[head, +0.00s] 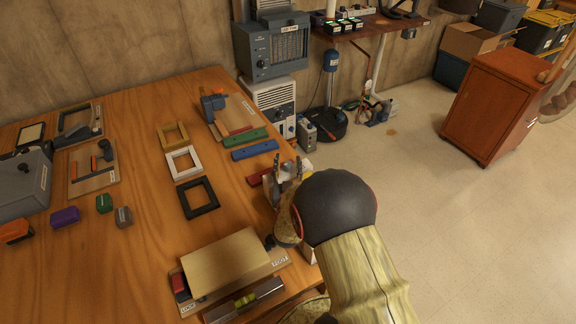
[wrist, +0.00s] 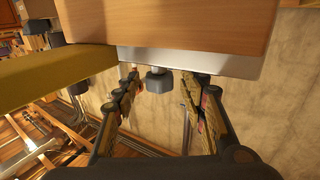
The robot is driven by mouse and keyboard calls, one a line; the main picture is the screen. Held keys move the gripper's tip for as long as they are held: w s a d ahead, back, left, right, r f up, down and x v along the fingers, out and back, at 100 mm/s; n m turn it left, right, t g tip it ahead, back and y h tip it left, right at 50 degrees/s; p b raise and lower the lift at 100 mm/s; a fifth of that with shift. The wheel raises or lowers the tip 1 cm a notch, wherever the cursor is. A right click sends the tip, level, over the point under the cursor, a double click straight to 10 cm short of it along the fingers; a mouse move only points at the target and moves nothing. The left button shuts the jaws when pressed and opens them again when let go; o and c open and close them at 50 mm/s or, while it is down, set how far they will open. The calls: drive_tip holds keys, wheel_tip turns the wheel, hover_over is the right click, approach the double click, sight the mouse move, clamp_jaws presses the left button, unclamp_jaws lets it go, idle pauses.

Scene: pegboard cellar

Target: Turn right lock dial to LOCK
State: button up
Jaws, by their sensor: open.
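In the head view, a fixture with a tan block top (head: 226,265) sits at the table's near right corner. White labels lie at its left and right ends; one appears to read LOCK. A small dark knob (head: 269,241) shows at its right end. My gripper (head: 286,163) is by the table's right edge, partly hidden behind my arm. In the wrist view, my gripper (wrist: 161,82) is open, its two fingers apart on either side of a dark round knob (wrist: 157,80). The knob projects below a pale plate under a wooden block (wrist: 180,22). Contact and dial setting cannot be told.
A spirit level (head: 246,299) lies in front of the fixture. Black (head: 199,210), white (head: 169,164) and ochre frames lie on the wooden table (head: 130,240), with green and blue bars behind. Open floor (head: 440,240) lies to the right, before a red-brown cabinet (head: 492,108).

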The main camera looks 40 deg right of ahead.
drive_tip(key=c, duration=0.3)
drive_tip(key=c, duration=0.8)
